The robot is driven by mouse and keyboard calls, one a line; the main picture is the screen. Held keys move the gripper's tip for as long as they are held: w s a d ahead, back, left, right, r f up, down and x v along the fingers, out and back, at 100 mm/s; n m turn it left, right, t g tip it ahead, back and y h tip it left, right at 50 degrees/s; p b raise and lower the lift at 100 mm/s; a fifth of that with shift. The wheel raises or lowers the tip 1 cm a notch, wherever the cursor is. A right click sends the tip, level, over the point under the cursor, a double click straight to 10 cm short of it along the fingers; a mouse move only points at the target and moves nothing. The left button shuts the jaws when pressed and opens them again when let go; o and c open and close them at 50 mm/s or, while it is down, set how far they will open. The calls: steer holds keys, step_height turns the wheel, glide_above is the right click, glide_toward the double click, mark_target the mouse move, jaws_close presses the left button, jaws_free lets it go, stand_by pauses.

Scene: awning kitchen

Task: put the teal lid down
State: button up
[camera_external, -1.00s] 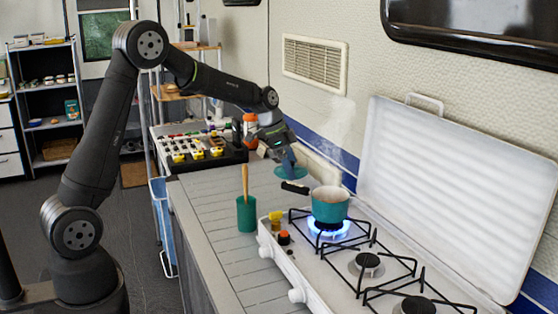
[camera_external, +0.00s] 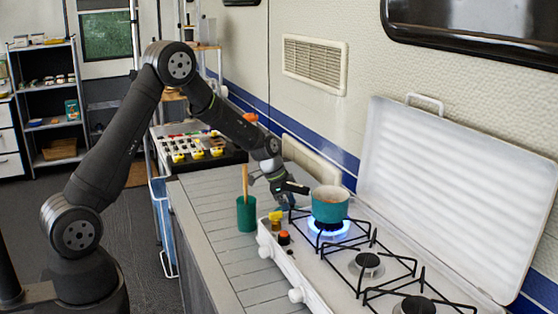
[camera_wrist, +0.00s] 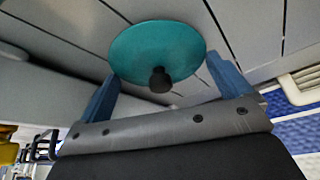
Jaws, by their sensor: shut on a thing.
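The teal lid (camera_wrist: 150,45) shows in the wrist view as a round disc with a black knob (camera_wrist: 160,80) facing the camera. My gripper (camera_wrist: 162,70) has its two blue fingers at opposite sides of the lid and is shut on it. In the external view my gripper (camera_external: 282,192) is low over the counter, behind the pot's dark handle. The lid cannot be clearly made out there. The gap between lid and counter is hard to judge.
A teal pot (camera_external: 329,208) sits on a lit burner of the white stove (camera_external: 330,270), its handle close to my gripper. A teal cup with a wooden utensil (camera_external: 246,214) stands left of my gripper. The slatted counter (camera_external: 205,205) has free room behind the cup.

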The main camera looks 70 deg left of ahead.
steer(key=o, duration=0.6)
steer(key=shift+f, duration=0.15)
steer(key=v, duration=1.2)
